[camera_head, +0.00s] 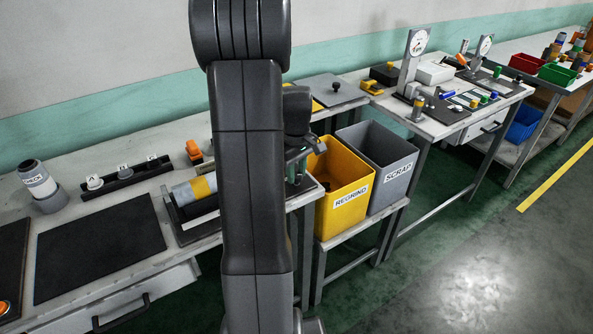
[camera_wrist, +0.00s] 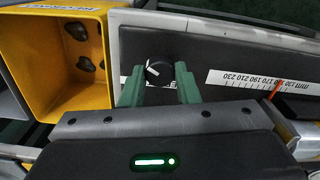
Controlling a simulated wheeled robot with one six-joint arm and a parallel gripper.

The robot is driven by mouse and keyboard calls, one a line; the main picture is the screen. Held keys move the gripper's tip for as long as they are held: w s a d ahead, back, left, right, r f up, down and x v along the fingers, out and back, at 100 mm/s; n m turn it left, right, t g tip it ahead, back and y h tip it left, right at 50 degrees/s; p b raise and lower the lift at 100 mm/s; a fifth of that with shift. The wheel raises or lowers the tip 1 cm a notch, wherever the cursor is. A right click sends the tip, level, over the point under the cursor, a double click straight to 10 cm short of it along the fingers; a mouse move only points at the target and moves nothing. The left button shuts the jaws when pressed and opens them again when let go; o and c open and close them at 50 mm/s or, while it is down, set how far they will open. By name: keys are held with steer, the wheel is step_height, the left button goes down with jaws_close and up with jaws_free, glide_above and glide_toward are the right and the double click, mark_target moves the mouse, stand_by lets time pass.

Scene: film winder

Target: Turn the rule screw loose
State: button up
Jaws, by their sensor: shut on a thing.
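The rule screw, a dark round knob with a white pointer line (camera_wrist: 158,72), shows in the wrist view on a dark board. My gripper (camera_wrist: 159,86) has its two green fingers on either side of the knob and is shut on it. A white rule with millimetre marks (camera_wrist: 260,82) lies to the right of the knob, with an orange pointer across it. In the head view my gripper (camera_head: 299,160) is at the right end of the bench, partly behind my arm; the knob is hidden there.
A yellow REGRIND bin (camera_head: 343,172) and a grey SCRAP bin (camera_head: 385,160) stand right of the bench. The yellow bin also shows in the wrist view (camera_wrist: 50,104), holding dark pieces. A grey and yellow roll (camera_head: 194,190) lies left of my arm. A black mat (camera_head: 98,248) lies further left.

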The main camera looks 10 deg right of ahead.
mark_target(297, 174)
steer(key=shift+w+r, duration=0.1)
stand_by(0.3)
steer(key=o, duration=1)
steer(key=shift+c, duration=0.2)
step_height(297, 174, up, 14)
